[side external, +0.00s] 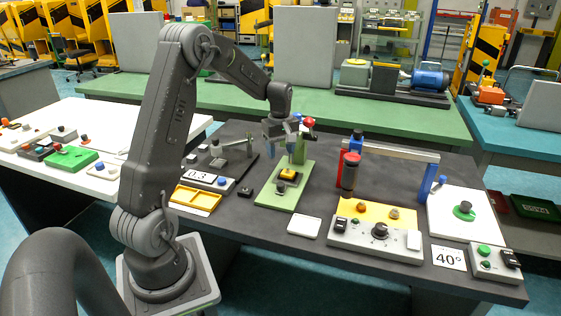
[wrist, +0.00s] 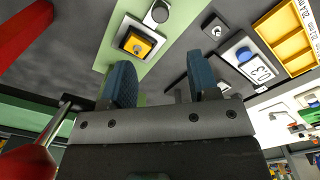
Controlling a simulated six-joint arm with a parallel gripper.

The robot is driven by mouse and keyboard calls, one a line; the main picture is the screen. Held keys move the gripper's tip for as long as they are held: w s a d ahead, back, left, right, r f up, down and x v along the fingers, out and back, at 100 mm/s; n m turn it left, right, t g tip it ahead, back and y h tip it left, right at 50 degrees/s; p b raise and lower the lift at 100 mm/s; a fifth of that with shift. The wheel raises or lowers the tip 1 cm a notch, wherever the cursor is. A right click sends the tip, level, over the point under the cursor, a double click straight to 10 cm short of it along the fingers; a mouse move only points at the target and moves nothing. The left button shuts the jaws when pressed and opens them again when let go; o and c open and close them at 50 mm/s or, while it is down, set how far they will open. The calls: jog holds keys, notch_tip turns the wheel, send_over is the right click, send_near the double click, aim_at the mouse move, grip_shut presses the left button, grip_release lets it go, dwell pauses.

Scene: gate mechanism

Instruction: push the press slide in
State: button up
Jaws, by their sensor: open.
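The press has a green base plate (side external: 275,199) on the dark table. A yellow block (side external: 287,173) sits on it in a pale slide, with a grey knob (side external: 281,187) on the near side. In the wrist view the yellow block (wrist: 137,44) and the round grey knob (wrist: 158,13) show ahead of the fingers. A red ball (side external: 309,122) on the press lever is beside my wrist. My gripper (side external: 284,153) is above the rear of the plate, its blue fingers apart. The wrist view shows my gripper (wrist: 161,82) empty. The press column is partly hidden behind it.
A yellow tray (side external: 195,200) and a white counter box (side external: 209,180) lie left of the press. A gate frame with a red post (side external: 338,172) and blue post (side external: 428,182) stands right. A white block (side external: 304,226) lies in front on the right.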

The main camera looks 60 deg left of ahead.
jog(key=shift+r, duration=0.35)
